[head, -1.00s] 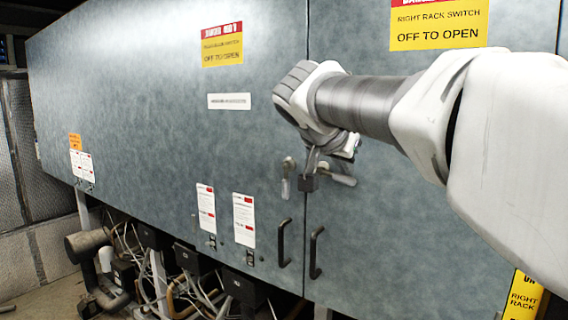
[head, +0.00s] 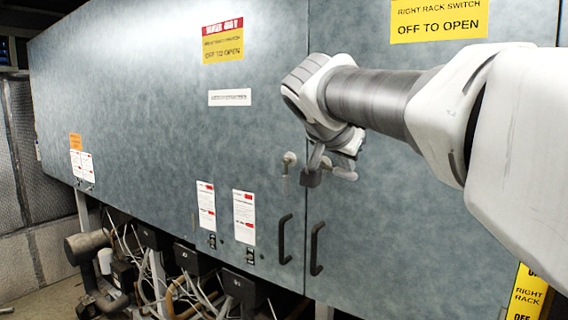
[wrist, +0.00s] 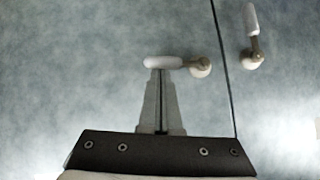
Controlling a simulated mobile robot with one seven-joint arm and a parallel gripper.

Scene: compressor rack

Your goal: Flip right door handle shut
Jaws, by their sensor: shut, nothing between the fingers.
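The right door handle (wrist: 160,61) is a pale lever lying level, with its round pivot (wrist: 201,67) near the door seam in the wrist view. In the head view only part of the handle (head: 346,175) shows beside and below my wrist. My gripper (wrist: 160,72) is shut and empty. Its fingertips are at the lever's edge, near the middle of its length; I cannot tell whether they touch. The left door handle (head: 286,178) hangs down across the seam, and it shows in the wrist view too (wrist: 252,22).
Two dark pull handles (head: 316,248) (head: 285,239) sit low on the doors. Warning signs (head: 439,20) and labels are flat on the panels. Pipes and cables (head: 175,290) lie under the cabinet. My arm crosses in front of the right door.

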